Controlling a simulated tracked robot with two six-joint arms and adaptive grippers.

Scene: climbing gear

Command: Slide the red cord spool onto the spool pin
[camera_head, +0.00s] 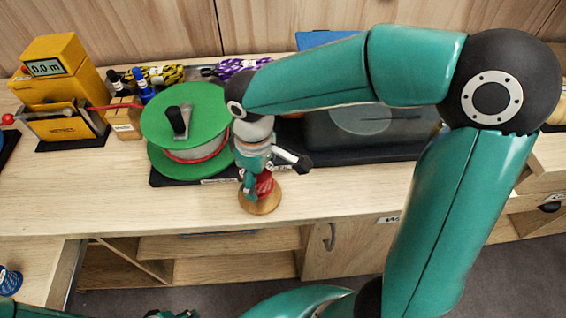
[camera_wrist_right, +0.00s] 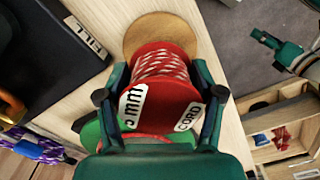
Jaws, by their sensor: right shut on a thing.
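The red cord spool (camera_wrist_right: 160,85) has red flanges, red-and-white cord and white labels reading "5 mm" and "CORD". My right gripper (camera_wrist_right: 158,100) is shut on it, one finger on each side. In the head view the spool (camera_head: 265,184) shows partly below my right gripper (camera_head: 258,180), over a round wooden base (camera_head: 260,206) near the counter's front edge. The base also shows behind the spool in the wrist view (camera_wrist_right: 160,30). The spool pin itself is hidden, so I cannot tell how far the spool is on it. My left gripper (camera_wrist_right: 262,38) shows small in the wrist view.
A green cord reel (camera_head: 185,115) stands left of my right gripper on a black mat. A yellow meter (camera_head: 60,85) stands at far left. A dark box (camera_head: 360,130) is behind my right arm. The counter front left of the wooden base is clear.

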